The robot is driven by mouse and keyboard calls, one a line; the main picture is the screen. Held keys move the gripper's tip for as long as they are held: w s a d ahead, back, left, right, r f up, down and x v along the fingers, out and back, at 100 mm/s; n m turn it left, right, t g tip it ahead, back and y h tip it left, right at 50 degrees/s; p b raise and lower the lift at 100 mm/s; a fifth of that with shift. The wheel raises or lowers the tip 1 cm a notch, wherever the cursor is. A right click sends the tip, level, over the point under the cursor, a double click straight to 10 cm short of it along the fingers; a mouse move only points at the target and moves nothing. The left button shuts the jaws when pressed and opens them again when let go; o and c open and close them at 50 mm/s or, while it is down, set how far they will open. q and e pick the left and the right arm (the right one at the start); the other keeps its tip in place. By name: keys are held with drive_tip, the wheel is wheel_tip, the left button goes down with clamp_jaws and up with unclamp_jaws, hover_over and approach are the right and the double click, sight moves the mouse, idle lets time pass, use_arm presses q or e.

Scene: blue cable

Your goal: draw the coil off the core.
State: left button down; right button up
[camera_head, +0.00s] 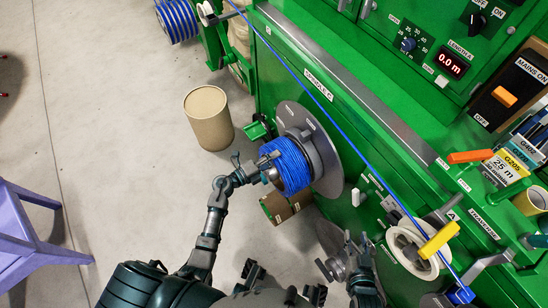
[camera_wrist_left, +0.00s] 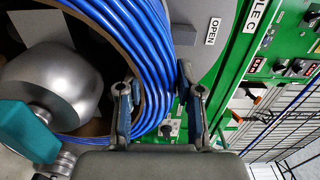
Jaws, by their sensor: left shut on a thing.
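The blue cable coil (camera_head: 291,168) sits around the spindle in front of a round grey flange (camera_head: 331,180) on the green machine. In the left wrist view the coil (camera_wrist_left: 150,50) shows neat strands with a brown lining inside it. The silver core (camera_wrist_left: 55,85) is in the coil's middle, with a teal knob (camera_wrist_left: 28,130) at its end. My left gripper (camera_head: 262,162) is at the coil's near side. In the wrist view its fingers (camera_wrist_left: 157,88) straddle the coil's wall, shut on it. My right gripper (camera_head: 356,240) is open and empty, below right of the coil.
A tan cardboard drum (camera_head: 208,120) stands on the floor left of the coil, and a brown box (camera_head: 282,205) lies below it. A white reel (camera_head: 412,252) is at the right. A blue cable runs diagonally across the machine. A purple stool (camera_head: 30,235) stands far left.

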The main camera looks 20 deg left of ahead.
use_arm(q)
drive_tip(key=shift+a+r, duration=0.1)
drive_tip(key=shift+r, duration=0.05)
drive_tip(key=shift+p+v, duration=0.4)
drive_tip(key=shift+v, duration=1.05)
drive_tip(key=p+v, duration=0.1)
drive_tip(key=v, duration=1.4)
idle(0.3)
drive_tip(key=shift+p, duration=0.3)
